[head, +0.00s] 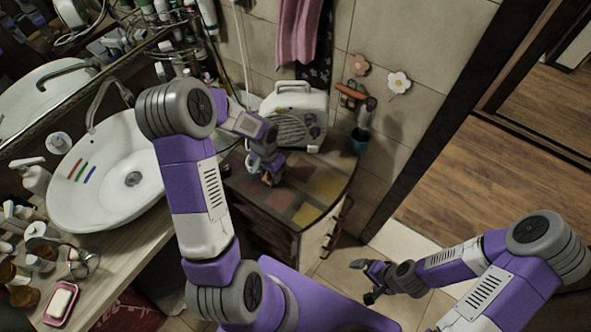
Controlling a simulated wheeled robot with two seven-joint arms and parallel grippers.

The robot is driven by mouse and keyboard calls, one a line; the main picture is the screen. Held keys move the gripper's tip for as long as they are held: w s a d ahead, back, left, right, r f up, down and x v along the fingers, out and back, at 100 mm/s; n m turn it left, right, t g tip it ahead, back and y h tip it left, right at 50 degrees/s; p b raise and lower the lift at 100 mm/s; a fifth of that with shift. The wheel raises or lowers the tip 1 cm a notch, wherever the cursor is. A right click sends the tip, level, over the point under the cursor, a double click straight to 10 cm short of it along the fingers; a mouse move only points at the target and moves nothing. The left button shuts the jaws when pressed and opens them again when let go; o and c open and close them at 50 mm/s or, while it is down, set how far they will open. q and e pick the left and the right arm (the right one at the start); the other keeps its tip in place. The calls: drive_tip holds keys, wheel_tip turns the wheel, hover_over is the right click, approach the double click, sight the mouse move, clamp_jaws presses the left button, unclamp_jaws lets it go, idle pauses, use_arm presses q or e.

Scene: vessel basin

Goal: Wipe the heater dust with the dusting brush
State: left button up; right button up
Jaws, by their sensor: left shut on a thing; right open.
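The white heater (300,101) with a grey grille stands on a cabinet with a colored checkered top (306,214). My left gripper (267,172) is in front of the heater's left part, low over the cabinet top. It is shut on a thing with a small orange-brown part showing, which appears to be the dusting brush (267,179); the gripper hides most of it. I cannot tell whether the brush touches the heater or the top. Dust on the heater is too small to make out. My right gripper (371,280) is open and empty above the floor.
A teal cup (359,141) and an orange-handled object (352,91) are by the wall right of the heater. A white basin (107,180) and counter with bottles and a soap dish (61,303) lie left. A pink towel (296,30) hangs behind. The cabinet's front right top is clear.

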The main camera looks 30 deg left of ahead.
use_arm(q)
drive_tip(key=shift+w+a, duration=0.1)
drive_tip(key=shift+a, duration=0.75)
drive_tip(key=shift+w+a+f, duration=0.1)
drive_tip(key=shift+w, duration=0.05)
drive_tip(key=shift+d, duration=0.3)
drive_tip(key=shift+s+d+b, duration=0.2)
drive_tip(key=shift+d+b, duration=0.1)
drive_tip(key=shift+d, duration=0.35)
drive_tip(key=shift+s+d+b, duration=0.15)
drive_tip(key=shift+d+b, duration=0.1)
drive_tip(key=shift+d, duration=0.35)
drive_tip(key=shift+s+d+b, duration=0.2)
drive_tip(key=shift+d+b, duration=0.55)
drive_tip(key=shift+d, duration=1.1)
drive_tip(key=shift+s+d+b, duration=0.2)
drive_tip(key=shift+d+b, duration=0.5)
drive_tip(key=shift+d, duration=1.1)
drive_tip(key=r, duration=0.1)
drive_tip(key=r+p, duration=0.1)
drive_tip(key=r, duration=0.1)
drive_tip(key=shift+d, duration=0.4)
wheel_tip(320, 180, up, 6)
drive_tip(key=p, duration=0.4)
drive_tip(key=shift+s+f, duration=0.1)
drive_tip(key=shift+f, duration=0.15)
use_arm(e)
drive_tip(key=shift+s+r, duration=0.45)
drive_tip(key=shift+r, duration=0.3)
